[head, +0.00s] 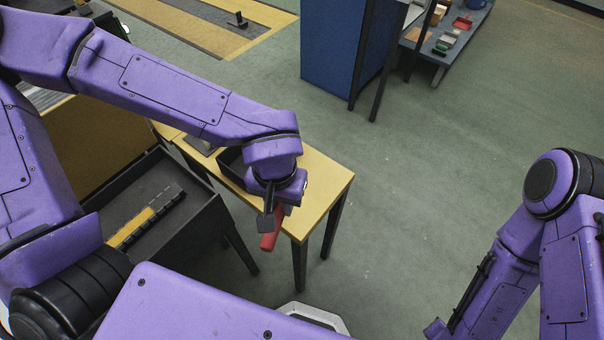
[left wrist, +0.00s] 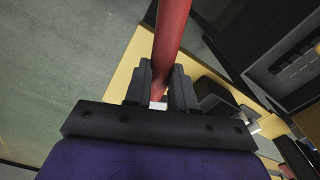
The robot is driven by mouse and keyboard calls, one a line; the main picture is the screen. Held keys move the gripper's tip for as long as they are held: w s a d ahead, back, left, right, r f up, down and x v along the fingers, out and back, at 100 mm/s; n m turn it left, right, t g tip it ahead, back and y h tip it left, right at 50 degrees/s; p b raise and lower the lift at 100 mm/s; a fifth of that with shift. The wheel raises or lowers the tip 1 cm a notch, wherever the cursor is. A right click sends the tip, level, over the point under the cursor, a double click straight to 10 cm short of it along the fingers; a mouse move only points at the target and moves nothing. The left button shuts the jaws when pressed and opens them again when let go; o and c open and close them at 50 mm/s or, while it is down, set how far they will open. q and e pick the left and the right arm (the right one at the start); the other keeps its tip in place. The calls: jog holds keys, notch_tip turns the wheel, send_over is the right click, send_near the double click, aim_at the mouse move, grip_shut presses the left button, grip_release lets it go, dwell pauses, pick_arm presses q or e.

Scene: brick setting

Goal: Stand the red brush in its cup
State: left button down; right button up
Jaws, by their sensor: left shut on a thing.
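The red brush (head: 270,233) hangs from my left gripper (head: 273,213), tilted, at the front edge of the yellow table (head: 325,180). In the left wrist view, the red handle (left wrist: 171,35) runs up from between the two dark fingers of my left gripper (left wrist: 160,90), which is shut on it. The brush's other end is hidden by the gripper. I cannot make out the cup for certain; my left arm covers part of the table.
A black open container (head: 233,165) stands on the yellow table behind my left wrist. A dark workbench (head: 185,225) with a yellow-and-black strip (head: 145,215) is at the left. A blue cabinet (head: 335,45) stands behind.

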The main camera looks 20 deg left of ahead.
pick_arm(q)
jog(key=shift+a, duration=0.15)
jog(key=w+f, duration=0.3)
jog(key=w, duration=0.1)
jog(key=w+f+p, duration=0.1)
jog(key=w+f, duration=0.2)
jog(key=w, duration=0.2)
jog(key=w+f, duration=0.3)
jog(key=w, duration=0.1)
jog(key=shift+w+d+f, duration=0.25)
jog(key=shift+w+f, duration=0.05)
jog(key=shift+f, duration=0.1)
notch_tip(320, 180, down, 2)
jog(key=shift+f+p, duration=0.25)
jog(key=shift+p, duration=0.05)
jog(key=shift+w+f, duration=0.15)
jog(key=shift+f, duration=0.25)
jog(key=shift+f, duration=0.1)
jog(key=c, duration=0.9)
grip_release()
jog(key=shift+c, duration=0.2)
